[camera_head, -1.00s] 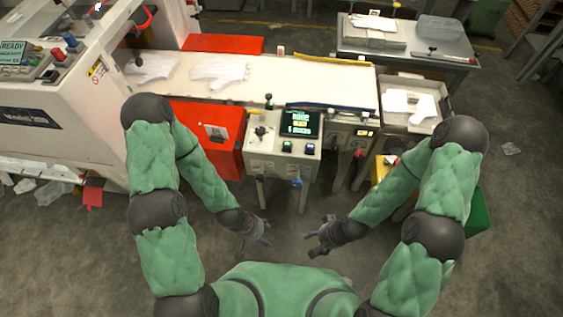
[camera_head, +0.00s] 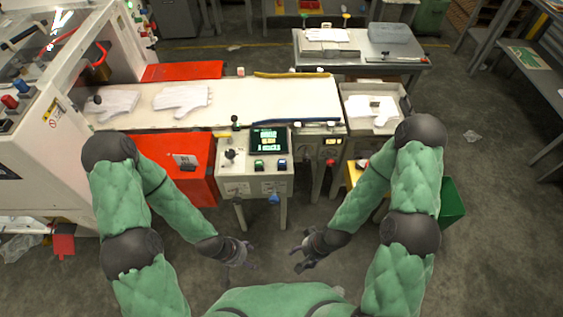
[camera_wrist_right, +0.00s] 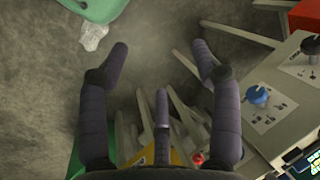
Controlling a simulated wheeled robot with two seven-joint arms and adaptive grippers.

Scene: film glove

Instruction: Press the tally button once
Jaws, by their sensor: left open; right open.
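A control box (camera_head: 235,186) with a lit screen (camera_head: 269,140) stands on legs in front of me. On its top are a green button (camera_head: 259,164), a dark bluish button (camera_head: 282,163) and a joystick (camera_head: 230,155). No readable label tells which one is the tally button. My left gripper (camera_head: 248,260) is open and empty, low and nearer me than the box. My right gripper (camera_head: 298,261) is open and empty, apart from the box.
A white conveyor (camera_head: 225,108) with white gloves (camera_head: 181,98) runs behind the box. A grey tray (camera_head: 391,91) with white items stands right of the conveyor. A green bin (camera_head: 453,201) is at right. The floor between is clear.

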